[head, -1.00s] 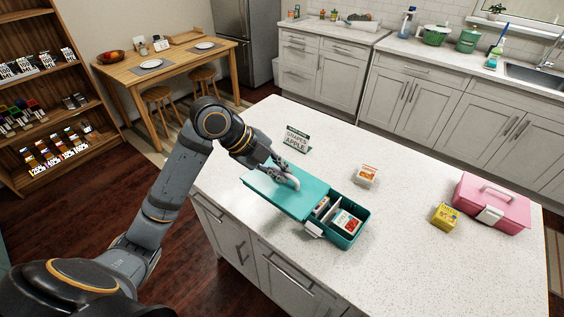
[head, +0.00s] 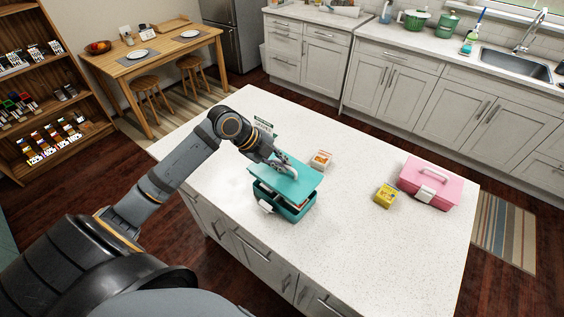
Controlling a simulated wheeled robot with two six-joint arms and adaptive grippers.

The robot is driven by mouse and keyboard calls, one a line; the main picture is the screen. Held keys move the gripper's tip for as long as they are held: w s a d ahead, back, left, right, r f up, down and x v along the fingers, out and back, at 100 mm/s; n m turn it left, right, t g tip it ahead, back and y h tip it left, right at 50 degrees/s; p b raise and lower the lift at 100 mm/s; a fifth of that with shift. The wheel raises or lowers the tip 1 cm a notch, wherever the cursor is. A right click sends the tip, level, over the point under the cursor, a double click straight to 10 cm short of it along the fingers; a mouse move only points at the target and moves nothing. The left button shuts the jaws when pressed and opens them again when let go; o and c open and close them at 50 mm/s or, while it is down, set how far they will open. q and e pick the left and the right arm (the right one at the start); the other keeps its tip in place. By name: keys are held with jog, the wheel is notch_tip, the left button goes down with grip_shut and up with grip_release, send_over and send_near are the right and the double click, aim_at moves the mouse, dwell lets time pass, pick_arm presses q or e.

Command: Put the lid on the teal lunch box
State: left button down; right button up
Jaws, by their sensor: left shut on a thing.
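The teal lid (head: 299,187) is above the teal lunch box (head: 296,212) and covers most of its opening from this view. The lid looks tilted and apart from the rim at the front right, where some of the contents show in the gap. My left gripper (head: 286,166) is shut on the lid's handle, which is mostly hidden by the fingers. The box stands on the white counter (head: 360,255), with a pale latch (head: 266,207) at its front left. My right gripper is not in view.
A small white and orange carton (head: 321,160) stands just behind the box. A yellow package (head: 385,195) and a pink lunch box (head: 428,186) stand to the right. A sign (head: 263,125) is partly hidden behind my left arm. The counter's front right is clear.

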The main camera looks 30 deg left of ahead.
aim_at(278, 173)
pick_arm(q)
jog(key=shift+f, duration=0.5)
notch_tip(278, 173, down, 4)
jog(key=b, duration=0.3)
jog(key=shift+f+b, duration=0.1)
jog(key=shift+b, duration=0.3)
jog(key=shift+f, duration=0.1)
dwell(0.4)
jog(key=shift+f+b, duration=0.9)
jog(key=shift+f, duration=0.25)
jog(key=c, duration=1.4)
grip_release()
jog(key=shift+o, duration=0.2)
